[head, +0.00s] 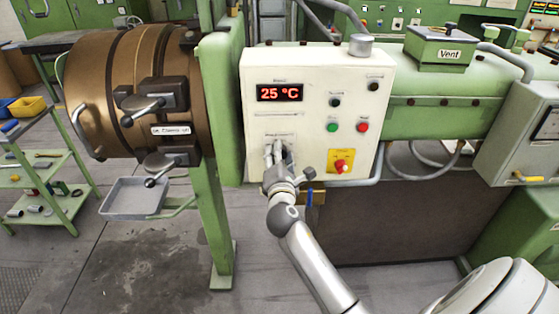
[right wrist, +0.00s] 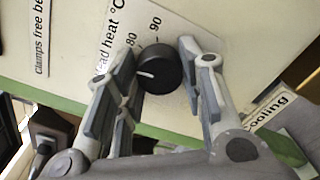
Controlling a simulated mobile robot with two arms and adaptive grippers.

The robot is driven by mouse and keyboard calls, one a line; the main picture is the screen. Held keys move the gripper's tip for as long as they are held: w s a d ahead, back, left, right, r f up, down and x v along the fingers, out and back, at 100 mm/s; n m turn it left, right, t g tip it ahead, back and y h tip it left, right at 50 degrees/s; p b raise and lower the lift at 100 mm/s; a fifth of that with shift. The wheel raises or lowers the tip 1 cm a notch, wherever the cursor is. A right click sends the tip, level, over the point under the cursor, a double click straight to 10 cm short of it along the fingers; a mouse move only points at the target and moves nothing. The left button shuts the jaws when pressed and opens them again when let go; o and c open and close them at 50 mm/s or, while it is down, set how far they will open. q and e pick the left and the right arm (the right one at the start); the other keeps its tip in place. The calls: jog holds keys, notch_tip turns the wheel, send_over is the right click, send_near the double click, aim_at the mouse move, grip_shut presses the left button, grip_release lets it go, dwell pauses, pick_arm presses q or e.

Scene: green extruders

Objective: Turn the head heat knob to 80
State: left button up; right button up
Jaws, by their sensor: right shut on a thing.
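The head heat knob (right wrist: 160,70) is a round black knob with a white pointer line, on the white control panel (head: 310,70). In the right wrist view its pointer aims left, apart from the printed 80 at upper left and 90 above. My right gripper (head: 277,158) is at the lower left of the panel and hides the knob in the head view. In the right wrist view the gripper (right wrist: 158,75) is shut on the knob, one finger on each side. The red display (head: 281,92) reads 25 °C. My left gripper is not in view.
A yellow-and-red switch (head: 341,161) sits right of my right gripper on the panel, below green (head: 332,125) and red (head: 363,126) buttons. A brown barrel (head: 125,95) with clamp handles stands left, above a grey tray (head: 134,198). Open floor lies below.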

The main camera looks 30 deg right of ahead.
jog(key=m+b, duration=0.2)
jog(key=m, duration=0.3)
jog(key=shift+f, duration=0.1)
jog(key=shift+m, duration=0.3)
dwell(0.4)
jog(key=o, duration=1)
jog(key=shift+o, duration=0.2)
jog(key=v, duration=1.2)
